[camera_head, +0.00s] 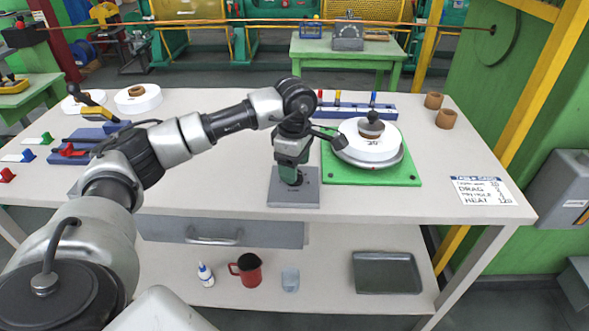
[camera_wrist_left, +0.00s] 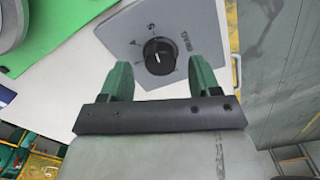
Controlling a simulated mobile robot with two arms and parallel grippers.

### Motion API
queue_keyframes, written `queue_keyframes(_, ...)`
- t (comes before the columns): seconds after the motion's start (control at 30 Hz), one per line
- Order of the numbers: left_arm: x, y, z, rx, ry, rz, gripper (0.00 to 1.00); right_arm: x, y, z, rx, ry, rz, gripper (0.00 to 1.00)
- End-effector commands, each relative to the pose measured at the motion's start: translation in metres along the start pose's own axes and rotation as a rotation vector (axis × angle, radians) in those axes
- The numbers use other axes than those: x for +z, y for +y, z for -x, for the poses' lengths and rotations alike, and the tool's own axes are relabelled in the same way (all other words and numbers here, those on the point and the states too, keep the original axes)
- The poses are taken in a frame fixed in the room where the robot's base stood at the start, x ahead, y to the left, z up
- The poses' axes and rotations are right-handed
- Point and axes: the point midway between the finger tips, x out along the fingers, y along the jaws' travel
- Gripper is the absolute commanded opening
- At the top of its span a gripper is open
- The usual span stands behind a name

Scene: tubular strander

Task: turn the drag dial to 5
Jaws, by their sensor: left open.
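The drag dial is a round black knob (camera_wrist_left: 160,56) with a short white pointer line, on a grey plate (camera_wrist_left: 118,36) marked DRAG. The scale marks around it are too small to read surely, so its setting cannot be told. In the left wrist view my left gripper (camera_wrist_left: 161,78) is open, its green fingers either side of the knob's near edge, with a gap on each side. In the head view my left gripper (camera_head: 291,172) points down over the grey plate (camera_head: 293,198) and hides the knob. My right gripper is not in view.
A green board (camera_head: 412,178) with a white disc spool (camera_head: 366,147) stands just right of the plate. A blue rack (camera_head: 350,110) stands behind. A written card (camera_head: 482,190) lies at the right. Tabletop between the plate and card is partly clear.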

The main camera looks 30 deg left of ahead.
Motion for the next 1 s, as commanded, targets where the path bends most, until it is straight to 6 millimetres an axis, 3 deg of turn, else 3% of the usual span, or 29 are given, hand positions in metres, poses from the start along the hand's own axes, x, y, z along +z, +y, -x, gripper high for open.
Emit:
queue_keyframes(0.2,0.0,0.001,0.047,0.005,-0.003,0.0,0.62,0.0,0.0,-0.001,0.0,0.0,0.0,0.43)
queue_keyframes(0.4,0.0,0.001,0.079,0.003,-0.002,0.0,0.62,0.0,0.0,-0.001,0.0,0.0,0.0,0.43)
queue_keyframes(0.6,0.0,0.0,0.091,0.001,-0.001,0.0,0.62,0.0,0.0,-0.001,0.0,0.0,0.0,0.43)
queue_keyframes(1.0,0.0,0.0,0.091,0.001,-0.001,0.0,0.62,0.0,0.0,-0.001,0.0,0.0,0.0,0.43)
